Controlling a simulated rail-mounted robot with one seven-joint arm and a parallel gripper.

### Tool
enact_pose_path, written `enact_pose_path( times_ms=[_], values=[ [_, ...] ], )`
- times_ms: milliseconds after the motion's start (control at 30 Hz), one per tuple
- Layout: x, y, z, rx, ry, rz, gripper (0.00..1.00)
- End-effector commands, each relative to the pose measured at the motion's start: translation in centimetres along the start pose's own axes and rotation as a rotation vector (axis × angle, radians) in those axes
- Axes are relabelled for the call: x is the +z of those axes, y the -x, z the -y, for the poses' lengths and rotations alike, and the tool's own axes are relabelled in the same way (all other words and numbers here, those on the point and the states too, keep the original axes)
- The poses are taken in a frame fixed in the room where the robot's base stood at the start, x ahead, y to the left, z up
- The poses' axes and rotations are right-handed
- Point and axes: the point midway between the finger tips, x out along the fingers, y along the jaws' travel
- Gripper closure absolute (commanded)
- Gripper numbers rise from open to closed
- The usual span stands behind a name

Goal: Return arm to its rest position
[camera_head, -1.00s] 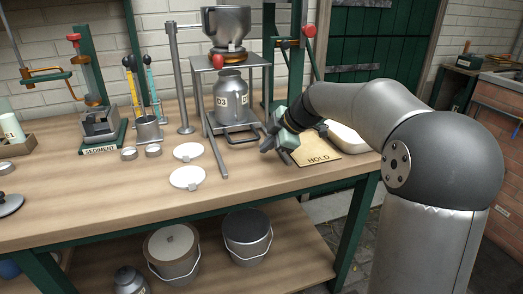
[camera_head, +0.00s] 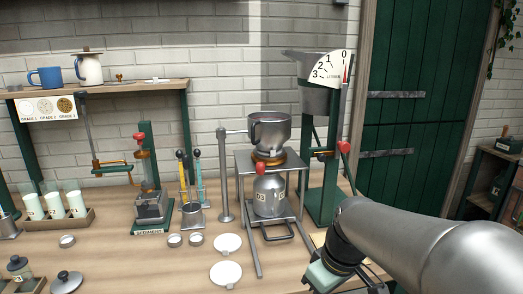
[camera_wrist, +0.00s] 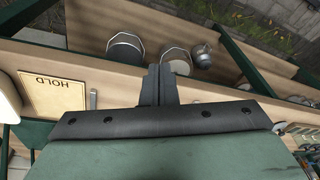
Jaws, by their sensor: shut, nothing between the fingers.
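My gripper shows in the wrist view (camera_wrist: 158,85), its two dark fingers together with nothing between them. It points over the bench's front edge, with the lower shelf below. In the head view my grey arm comes in from the lower right. The green gripper body (camera_head: 325,276) is at the bottom edge there, right of the white discs, and its fingertips are not clear. The arm covers most of the HOLD board, which shows in the wrist view (camera_wrist: 55,98) to the left of the fingers.
The D3 can (camera_head: 270,196) stands in a metal stand beneath a funnel bowl (camera_head: 269,130). A green dial scale (camera_head: 320,70) stands behind my arm. White discs (camera_head: 226,273) and the sediment tester (camera_head: 151,205) are to the left. Buckets (camera_wrist: 125,46) stand on the lower shelf.

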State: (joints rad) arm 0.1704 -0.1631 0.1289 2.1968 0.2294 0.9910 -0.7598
Motion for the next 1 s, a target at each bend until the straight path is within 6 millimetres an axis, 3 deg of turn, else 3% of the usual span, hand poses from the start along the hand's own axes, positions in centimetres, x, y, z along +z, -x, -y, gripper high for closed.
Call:
enact_pose_path(
  times_ms=[33,200,333,1000],
  values=[
    [1.8,2.5,1.8,0.015,-0.100,0.040,1.00],
    [7.5,3.6,4.8,0.076,-0.407,0.122,1.00],
    [9.9,3.6,5.8,0.106,-0.528,0.145,1.00],
    [10.5,3.2,6.0,0.114,-0.568,0.151,1.00]
  ],
)
